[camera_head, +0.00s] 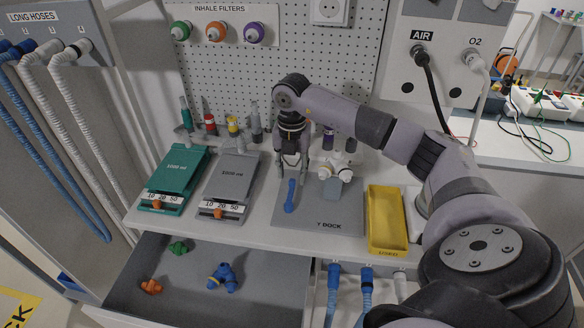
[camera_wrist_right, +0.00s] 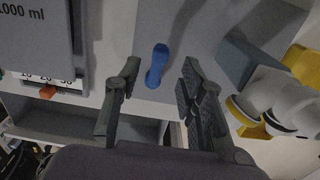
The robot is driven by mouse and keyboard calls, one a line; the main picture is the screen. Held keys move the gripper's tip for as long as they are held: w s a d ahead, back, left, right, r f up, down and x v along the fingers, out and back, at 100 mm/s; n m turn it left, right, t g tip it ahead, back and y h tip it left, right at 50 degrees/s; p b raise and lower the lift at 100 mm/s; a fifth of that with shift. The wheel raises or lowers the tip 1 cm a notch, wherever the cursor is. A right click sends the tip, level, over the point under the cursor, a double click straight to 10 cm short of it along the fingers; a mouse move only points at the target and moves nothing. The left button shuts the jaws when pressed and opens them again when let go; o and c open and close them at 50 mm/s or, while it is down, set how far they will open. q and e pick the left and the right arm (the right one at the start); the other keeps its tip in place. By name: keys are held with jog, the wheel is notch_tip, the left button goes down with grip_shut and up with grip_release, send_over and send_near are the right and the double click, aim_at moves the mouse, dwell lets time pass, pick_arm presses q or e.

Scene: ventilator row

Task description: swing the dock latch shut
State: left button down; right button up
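The blue dock latch (camera_head: 290,196) is a short lever on the grey plate labelled Y DOCK (camera_head: 318,216), left of its small grey block (camera_head: 333,189). It points toward the front of the plate. My right gripper (camera_head: 291,176) points down just behind and above the latch. In the right wrist view the latch (camera_wrist_right: 157,66) shows between the two spread fingers (camera_wrist_right: 157,78), with gaps on both sides and no clear contact. A white Y-piece (camera_head: 341,166) with a yellow ring stands at the block's back. My left gripper is out of view.
A yellow tray (camera_head: 386,222) is right of the dock plate. Grey (camera_head: 229,185) and green (camera_head: 176,178) test-lung boards lie to the left. An open drawer (camera_head: 190,258) below holds several coloured connectors. Blue-ended hoses (camera_head: 365,276) hang at the counter front.

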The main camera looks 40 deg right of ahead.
aim_at(292, 182)
notch_tip(292, 182, up, 9)
jog(key=shift+f, duration=0.15)
dwell(0.6)
